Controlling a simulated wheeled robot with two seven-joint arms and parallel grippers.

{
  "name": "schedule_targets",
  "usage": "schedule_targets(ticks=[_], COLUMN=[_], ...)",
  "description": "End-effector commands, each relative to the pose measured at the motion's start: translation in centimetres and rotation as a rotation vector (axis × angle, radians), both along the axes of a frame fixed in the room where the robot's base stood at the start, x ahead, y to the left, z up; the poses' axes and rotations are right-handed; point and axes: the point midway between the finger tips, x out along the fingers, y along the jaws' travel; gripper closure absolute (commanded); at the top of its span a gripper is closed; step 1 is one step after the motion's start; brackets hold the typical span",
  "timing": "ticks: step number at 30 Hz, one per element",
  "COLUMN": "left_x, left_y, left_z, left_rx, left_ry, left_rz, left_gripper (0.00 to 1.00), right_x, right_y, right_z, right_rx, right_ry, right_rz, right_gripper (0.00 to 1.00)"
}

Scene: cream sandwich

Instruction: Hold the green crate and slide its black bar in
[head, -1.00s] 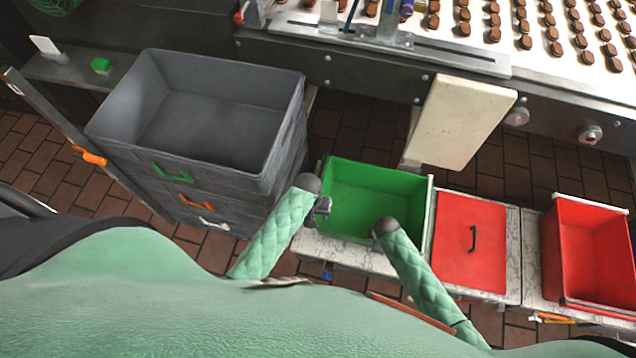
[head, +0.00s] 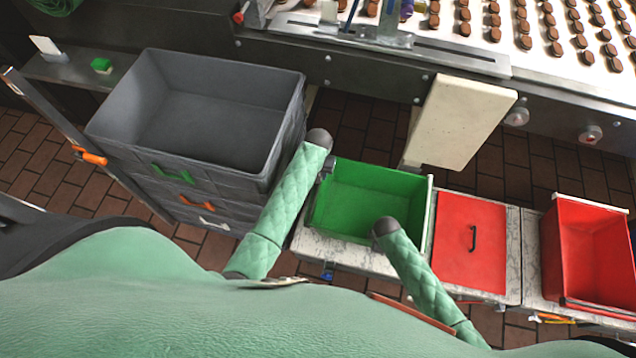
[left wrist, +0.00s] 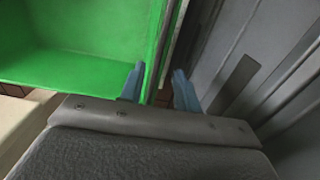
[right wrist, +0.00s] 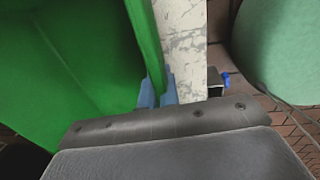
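The green crate (head: 368,205) stands open and upright on a pale speckled stand, right of the grey bins. My left gripper (head: 327,168) is at the crate's far left corner. In the left wrist view its blue fingers (left wrist: 158,80) are spread apart, near the crate's green side wall (left wrist: 80,66). My right gripper (head: 382,230) is at the crate's front. In the right wrist view its fingers (right wrist: 158,90) are close together with the crate's green front wall (right wrist: 147,45) between them. I cannot make out the black bar on the green crate.
Stacked grey bins (head: 205,110) stand close on the left of my left gripper. A red lid with a black handle (head: 472,240) and a red crate (head: 590,245) are to the right. A cream board (head: 462,120) hangs behind the green crate, below a conveyor of chocolate pieces (head: 560,35).

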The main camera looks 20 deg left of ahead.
Motion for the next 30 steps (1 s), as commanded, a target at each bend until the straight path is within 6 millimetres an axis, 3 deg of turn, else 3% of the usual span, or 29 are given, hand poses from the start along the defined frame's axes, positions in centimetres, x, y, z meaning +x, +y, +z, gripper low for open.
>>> schedule_targets(ticks=[6, 12, 26, 30], left_x=[0.0, 0.0, 0.0, 0.0], left_y=[0.0, 0.0, 0.0, 0.0], left_z=[-3.9, -6.3, -7.5, -7.5], left_rx=[0.0, 0.0, 0.0, 0.0], left_ry=[0.001, 0.001, -0.001, -0.001], left_rz=[0.0, 0.0, 0.0, 0.0], left_gripper=[0.67, 0.67, 0.67, 0.93], right_x=[0.0, 0.0, 0.1, 0.0], right_y=[0.0, 0.0, 0.0, 0.0], right_z=[0.0, 0.0, 0.0, 0.0], right_rx=[0.0, 0.0, 0.0, 0.0], right_ry=[-0.001, -0.001, -0.001, -0.001], right_rz=[0.0, 0.0, 0.0, 0.0], right_gripper=[1.0, 1.0, 1.0, 1.0])
